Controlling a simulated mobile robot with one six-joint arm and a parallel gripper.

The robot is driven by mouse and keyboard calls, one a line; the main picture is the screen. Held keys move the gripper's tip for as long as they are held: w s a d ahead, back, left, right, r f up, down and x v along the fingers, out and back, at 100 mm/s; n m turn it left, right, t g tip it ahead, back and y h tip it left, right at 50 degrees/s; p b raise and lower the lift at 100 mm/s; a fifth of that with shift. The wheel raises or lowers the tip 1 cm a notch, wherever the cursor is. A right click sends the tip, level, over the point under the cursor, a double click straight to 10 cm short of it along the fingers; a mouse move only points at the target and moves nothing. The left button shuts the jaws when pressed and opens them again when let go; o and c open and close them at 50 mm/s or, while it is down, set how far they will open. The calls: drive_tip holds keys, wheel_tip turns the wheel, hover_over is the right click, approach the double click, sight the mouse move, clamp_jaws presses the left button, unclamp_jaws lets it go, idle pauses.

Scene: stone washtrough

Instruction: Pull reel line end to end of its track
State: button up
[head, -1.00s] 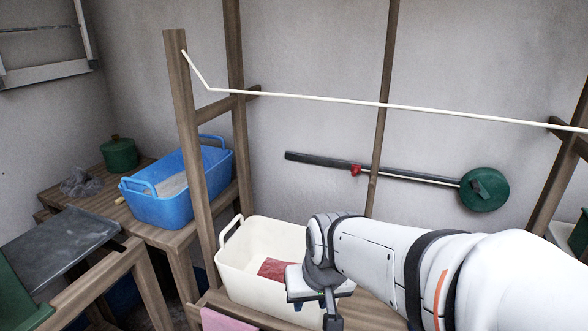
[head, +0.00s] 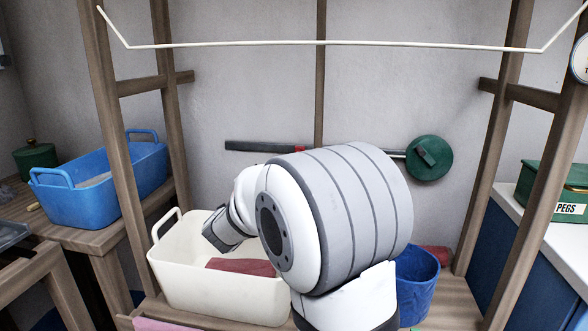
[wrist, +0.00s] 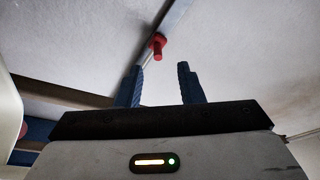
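The green reel (head: 429,158) is on the back wall, at the right end of a dark straight track (head: 255,146). The red line end (head: 301,149) is partway along the track; my arm hides most of it and part of the track in the head view. In the wrist view the red line end (wrist: 158,45) stands out from the track (wrist: 178,20), just past my fingertips and roughly between them. My gripper (wrist: 160,68) has its two blue fingers apart with nothing between them. The fingers cannot be made out in the head view.
A cream basin (head: 180,265) with a red cloth (head: 240,267) sits below my arm. A blue basin (head: 75,195) stands left, a blue bucket (head: 415,290) right. Wooden posts (head: 110,110) and a white line (head: 320,44) frame the space before the wall.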

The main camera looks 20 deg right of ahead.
drive_tip(key=s+b+x, duration=0.1)
drive_tip(key=x, duration=0.7)
drive_tip(key=shift+d+m+g+h+b, duration=0.3)
drive_tip(key=shift+m+g+h+b, duration=0.05)
drive_tip(key=shift+m+g+h, duration=0.05)
drive_tip(key=shift+c, duration=0.2)
clamp_jaws()
